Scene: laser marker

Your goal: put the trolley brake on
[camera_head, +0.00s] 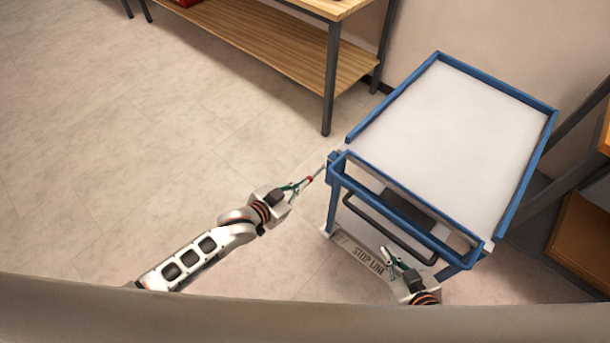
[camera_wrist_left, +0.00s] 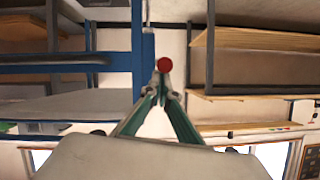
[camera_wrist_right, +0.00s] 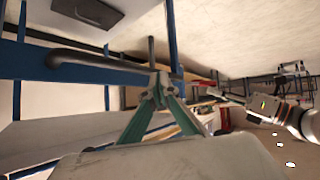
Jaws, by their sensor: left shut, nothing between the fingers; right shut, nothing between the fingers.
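The trolley (camera_head: 450,130) has a blue frame and a pale top deck, with a black handle bar (camera_head: 375,228) on its near side. A thin lever with a red knob (camera_head: 310,179) sticks out from its left near corner. The knob also shows in the left wrist view (camera_wrist_left: 164,65), straight ahead of the fingertips. My left gripper (camera_head: 303,184) is shut and empty, its tips at the knob; I cannot tell whether they touch. My right gripper (camera_head: 386,251) is shut and empty, low in front of the trolley's near side. The handle bar (camera_wrist_right: 85,60) shows close to its tips.
A wooden-topped workbench (camera_head: 270,42) with dark legs stands behind, left of the trolley. Another shelf unit (camera_head: 585,230) is at the right, close to the trolley. A pale strip with lettering (camera_head: 365,257) lies below the trolley's near side. The floor (camera_head: 110,150) at the left is clear.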

